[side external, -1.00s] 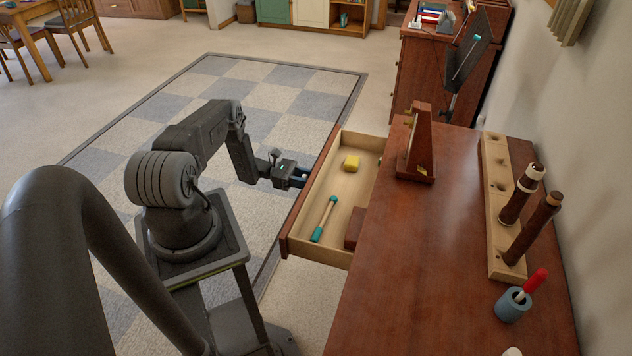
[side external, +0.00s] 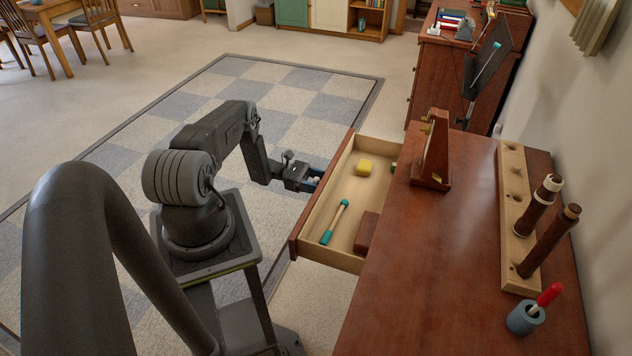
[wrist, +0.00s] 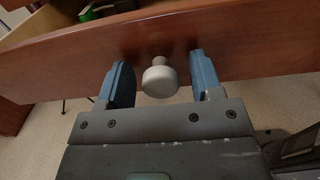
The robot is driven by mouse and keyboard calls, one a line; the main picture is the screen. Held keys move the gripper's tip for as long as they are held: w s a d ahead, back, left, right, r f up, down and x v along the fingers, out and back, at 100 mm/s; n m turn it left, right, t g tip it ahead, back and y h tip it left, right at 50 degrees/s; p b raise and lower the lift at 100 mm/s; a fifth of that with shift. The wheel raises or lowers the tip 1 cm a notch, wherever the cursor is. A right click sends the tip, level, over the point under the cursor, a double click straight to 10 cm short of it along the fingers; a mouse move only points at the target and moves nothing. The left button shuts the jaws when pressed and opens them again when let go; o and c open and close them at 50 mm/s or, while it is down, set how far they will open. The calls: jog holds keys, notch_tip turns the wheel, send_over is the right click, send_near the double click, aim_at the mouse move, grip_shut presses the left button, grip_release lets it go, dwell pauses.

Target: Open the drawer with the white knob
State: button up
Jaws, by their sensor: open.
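The drawer (side external: 322,205) is pulled out from the wooden cabinet and stands open, its inside in plain view in the side external view. The white knob (wrist: 160,78) sits on the drawer's reddish-brown front (wrist: 240,45) in the wrist view. My gripper (wrist: 160,82) is open, with one blue finger on each side of the knob. A gap shows between the knob and each finger. In the side external view my gripper (side external: 313,181) is at the drawer front, and the knob is hard to make out there.
On the cabinet top (side external: 430,270) stand a wooden metronome-like object (side external: 432,155), a wooden rack (side external: 515,200) and a blue cup (side external: 524,318). Open floor lies beyond my arm.

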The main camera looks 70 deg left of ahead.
notch_tip(320, 180, up, 19)
jog(key=g, duration=0.1)
jog(key=s+a+g+y, duration=0.4)
jog(key=g+y, duration=0.5)
jog(key=y, duration=0.1)
jog(key=x, duration=1.9)
jog(key=shift+s+a+f, duration=0.2)
jog(key=shift+s+a, duration=0.25)
